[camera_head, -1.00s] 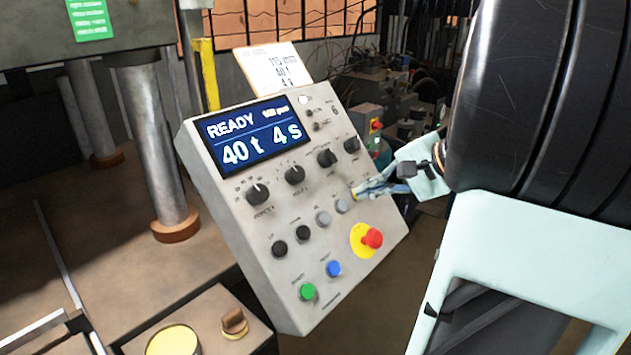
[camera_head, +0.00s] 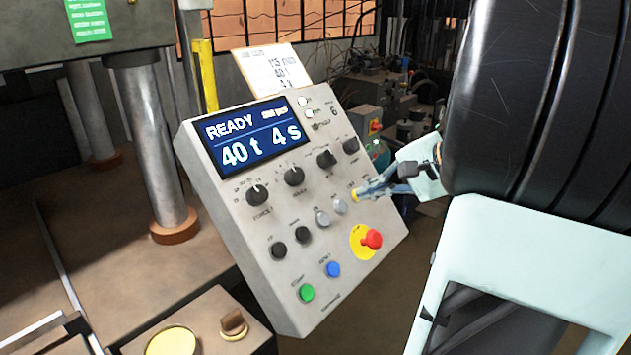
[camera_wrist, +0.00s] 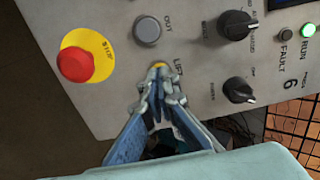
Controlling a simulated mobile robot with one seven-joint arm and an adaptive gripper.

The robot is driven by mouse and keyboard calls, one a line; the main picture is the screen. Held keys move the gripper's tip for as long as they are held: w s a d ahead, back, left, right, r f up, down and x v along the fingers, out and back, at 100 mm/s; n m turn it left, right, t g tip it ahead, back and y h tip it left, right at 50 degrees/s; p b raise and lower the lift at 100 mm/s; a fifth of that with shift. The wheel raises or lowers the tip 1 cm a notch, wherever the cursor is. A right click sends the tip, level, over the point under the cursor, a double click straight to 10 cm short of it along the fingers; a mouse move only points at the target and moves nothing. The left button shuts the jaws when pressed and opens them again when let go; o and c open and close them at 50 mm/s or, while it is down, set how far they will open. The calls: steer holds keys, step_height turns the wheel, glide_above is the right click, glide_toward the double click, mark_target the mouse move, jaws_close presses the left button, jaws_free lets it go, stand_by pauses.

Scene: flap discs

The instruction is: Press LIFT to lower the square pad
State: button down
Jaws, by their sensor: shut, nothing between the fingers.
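The control panel (camera_head: 225,215) stands tilted in the middle of the head view. Its LIFT button (camera_wrist: 159,66) is yellow and sits just beyond my fingertips in the wrist view, with the "LIFT" label beside it. It also shows as a small yellow spot in the head view (camera_head: 354,196). My gripper (camera_head: 361,194) is shut and empty, its tips at the button and partly covering it. In the wrist view my gripper (camera_wrist: 160,80) points at the panel face. I cannot tell whether the tips touch the button or whether it is pushed in. I cannot make out a square pad.
A red stop button (camera_wrist: 77,64) on a yellow disc is left of my fingers in the wrist view. A grey OUT button (camera_wrist: 147,30) is close above them. Black knobs (camera_wrist: 239,90) lie to the right. The screen (camera_head: 253,137) reads READY, 40 t, 4 s.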

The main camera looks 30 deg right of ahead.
steer(key=p+v, duration=0.2)
steer(key=v, duration=0.5)
steer(key=shift+p, duration=0.4)
steer(key=shift+s+r, duration=0.1)
steer(key=shift+s, duration=0.05)
